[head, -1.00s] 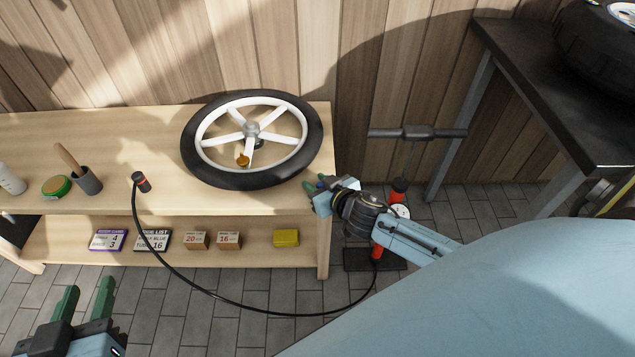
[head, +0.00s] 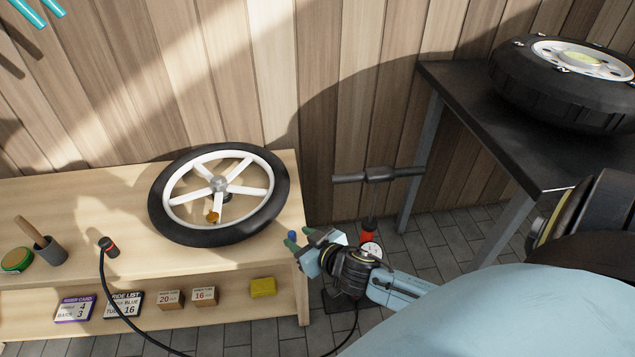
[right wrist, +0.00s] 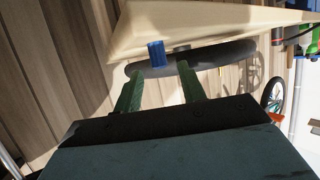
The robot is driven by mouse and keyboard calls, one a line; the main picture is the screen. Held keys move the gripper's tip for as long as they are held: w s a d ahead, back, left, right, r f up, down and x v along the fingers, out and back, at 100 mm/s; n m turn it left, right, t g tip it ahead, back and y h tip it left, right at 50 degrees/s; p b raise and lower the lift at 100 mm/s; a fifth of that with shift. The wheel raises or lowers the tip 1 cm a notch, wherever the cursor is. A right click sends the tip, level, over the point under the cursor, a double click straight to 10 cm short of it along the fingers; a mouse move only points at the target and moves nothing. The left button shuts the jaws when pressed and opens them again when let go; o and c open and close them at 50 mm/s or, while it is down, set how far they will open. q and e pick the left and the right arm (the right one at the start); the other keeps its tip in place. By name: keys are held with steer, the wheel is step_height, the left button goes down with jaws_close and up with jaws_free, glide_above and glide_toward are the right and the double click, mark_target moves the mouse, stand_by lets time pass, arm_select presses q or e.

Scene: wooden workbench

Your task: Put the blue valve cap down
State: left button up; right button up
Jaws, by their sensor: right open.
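The small blue valve cap (head: 291,235) shows at the right end of the wooden bench (head: 130,210), close to the front corner. In the right wrist view the cap (right wrist: 156,53) appears just past the fingertips, between their lines, with the bench edge behind it. My right gripper (head: 298,239) is open, its green fingers (right wrist: 158,72) spread, and I see no finger closed on the cap. Whether the cap touches the bench top is hard to tell. My left gripper is out of view.
A spoked wheel with a black tyre (head: 268,213) lies on the bench left of my right gripper. A floor pump (head: 378,174) stands right of the bench, its hose running to the bench. A dark table (head: 470,115) holds a big tyre (head: 515,95).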

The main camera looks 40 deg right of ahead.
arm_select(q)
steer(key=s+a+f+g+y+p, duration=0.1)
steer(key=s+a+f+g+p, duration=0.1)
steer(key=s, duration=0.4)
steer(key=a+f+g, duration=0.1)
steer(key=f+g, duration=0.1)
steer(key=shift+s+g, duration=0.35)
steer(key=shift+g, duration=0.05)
arm_select(e)
steer(key=s+a+r+g, duration=0.2)
steer(key=s+g, duration=0.1)
steer(key=s, duration=0.4)
steer(key=s+a+r+n+g, duration=0.1)
steer(key=s+a+r+g, duration=0.1)
steer(key=s, duration=0.5)
steer(key=s+a+r+g, duration=0.2)
steer(key=s+a+g, duration=0.1)
steer(key=s+g, duration=0.2)
steer(key=shift+s+n, duration=0.3)
steer(key=shift+s, duration=0.8)
